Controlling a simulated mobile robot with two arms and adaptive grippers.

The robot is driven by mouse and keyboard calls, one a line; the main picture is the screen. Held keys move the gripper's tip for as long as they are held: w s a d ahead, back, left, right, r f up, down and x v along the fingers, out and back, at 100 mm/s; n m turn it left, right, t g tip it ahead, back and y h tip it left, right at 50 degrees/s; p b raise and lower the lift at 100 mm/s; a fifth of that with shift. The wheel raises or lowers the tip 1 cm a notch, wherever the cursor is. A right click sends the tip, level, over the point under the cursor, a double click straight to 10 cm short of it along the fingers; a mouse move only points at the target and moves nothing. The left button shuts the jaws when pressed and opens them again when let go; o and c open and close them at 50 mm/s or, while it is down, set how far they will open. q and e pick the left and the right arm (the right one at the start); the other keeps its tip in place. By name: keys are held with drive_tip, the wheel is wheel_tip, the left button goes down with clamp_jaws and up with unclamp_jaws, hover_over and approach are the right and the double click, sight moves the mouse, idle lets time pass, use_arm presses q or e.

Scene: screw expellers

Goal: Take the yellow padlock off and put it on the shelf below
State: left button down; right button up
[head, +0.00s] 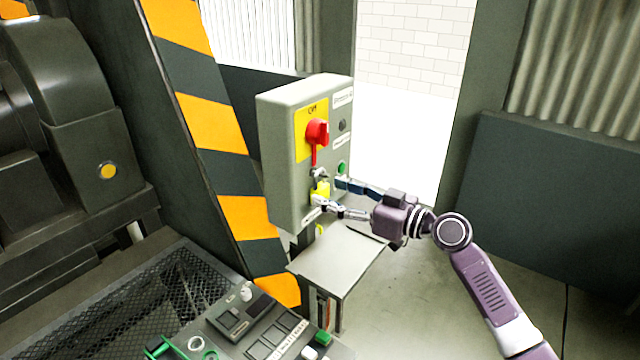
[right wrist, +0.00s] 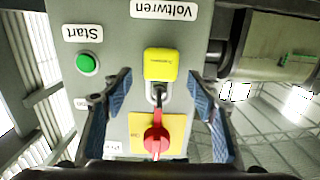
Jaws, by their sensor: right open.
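The yellow padlock (head: 322,187) hangs on the front of the grey control box (head: 285,160), below the red rotary switch (head: 317,132). In the right wrist view, which is upside down, the padlock (right wrist: 160,64) shows its yellow body and a metal shackle joined near the red handle (right wrist: 156,138). My right gripper (head: 329,193) is open at the box front, one finger on each side of the padlock. In the wrist view the open fingers (right wrist: 158,82) show gaps to the padlock on both sides. The grey shelf (head: 338,262) is below the box. My left gripper is not in view.
A green start button (right wrist: 87,64) is on the box face beside one finger. A striped yellow-black post (head: 215,125) stands left of the box. A button panel (head: 262,325) is at the front. The shelf top looks bare.

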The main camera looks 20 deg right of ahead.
sight(321, 189)
drive_tip(key=shift+p+x, duration=0.35)
drive_tip(key=shift+x, duration=0.7)
drive_tip(key=shift+w+a+f, duration=0.1)
drive_tip(key=shift+w+a, duration=0.05)
drive_tip(key=shift+a, duration=0.05)
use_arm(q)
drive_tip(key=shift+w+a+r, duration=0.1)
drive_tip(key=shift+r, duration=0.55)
use_arm(e)
drive_tip(key=shift+d, duration=0.1)
drive_tip(key=shift+c, duration=0.7)
drive_tip(key=c, duration=1.2)
drive_tip(key=shift+o, duration=0.2)
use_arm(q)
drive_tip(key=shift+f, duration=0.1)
